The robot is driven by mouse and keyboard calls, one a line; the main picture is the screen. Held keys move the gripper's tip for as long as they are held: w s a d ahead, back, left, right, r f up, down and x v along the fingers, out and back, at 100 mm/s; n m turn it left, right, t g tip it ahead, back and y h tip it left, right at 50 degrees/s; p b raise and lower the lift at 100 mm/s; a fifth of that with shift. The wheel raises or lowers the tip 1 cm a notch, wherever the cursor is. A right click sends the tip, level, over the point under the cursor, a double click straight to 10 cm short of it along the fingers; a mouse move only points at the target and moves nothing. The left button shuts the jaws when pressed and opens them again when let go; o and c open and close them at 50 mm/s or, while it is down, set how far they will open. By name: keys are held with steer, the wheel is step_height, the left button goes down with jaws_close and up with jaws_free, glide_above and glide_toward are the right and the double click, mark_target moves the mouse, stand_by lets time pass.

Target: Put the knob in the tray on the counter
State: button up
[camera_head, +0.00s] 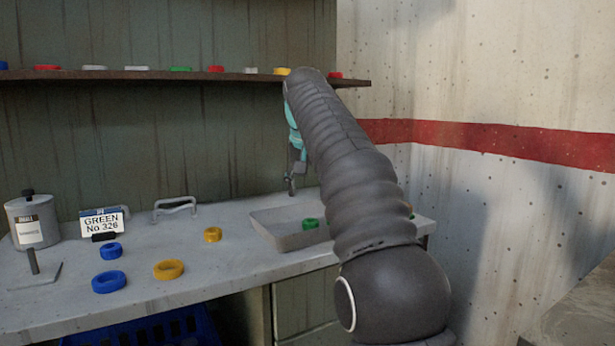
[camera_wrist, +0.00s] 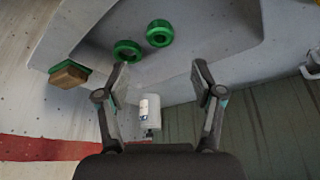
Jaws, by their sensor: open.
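The grey tray (camera_head: 268,236) stands on the counter (camera_head: 210,262), with a green ring (camera_head: 310,224) inside it. My gripper (camera_head: 291,184) hangs behind and above the tray, below the shelf, partly hidden by my arm. In the wrist view my gripper (camera_wrist: 161,70) is open and nothing is held between its fingers. A small white labelled cylinder with a dark end (camera_wrist: 149,108) shows beyond and between the fingers; I cannot tell whether it is the knob. A dark upright post (camera_head: 33,261) on a plate stands at the counter's left.
A lidded canister (camera_head: 32,222), a sign (camera_head: 101,222), a metal handle (camera_head: 174,207), blue rings (camera_head: 109,282) and yellow rings (camera_head: 168,269) occupy the counter. A shelf (camera_head: 140,77) with several coloured rings runs above. The wrist view shows two green rings (camera_wrist: 159,33) and a brown block (camera_wrist: 68,76).

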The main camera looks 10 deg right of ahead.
steer(key=v, duration=0.2)
steer(key=shift+s+a+r, duration=0.1)
steer(key=shift+s+r, duration=0.05)
steer(key=shift+r, duration=0.25)
steer(key=s+d+f+n, duration=0.1)
steer(key=s+f, duration=0.2)
steer(key=s, duration=0.5)
steer(key=s+f+n, duration=0.1)
steer(key=s+f, duration=0.3)
steer(key=s, duration=0.5)
steer(key=s+f+n+t+y, duration=0.1)
steer(key=s+f, duration=1.8)
steer(key=f, duration=0.2)
steer(key=shift+f, duration=0.35)
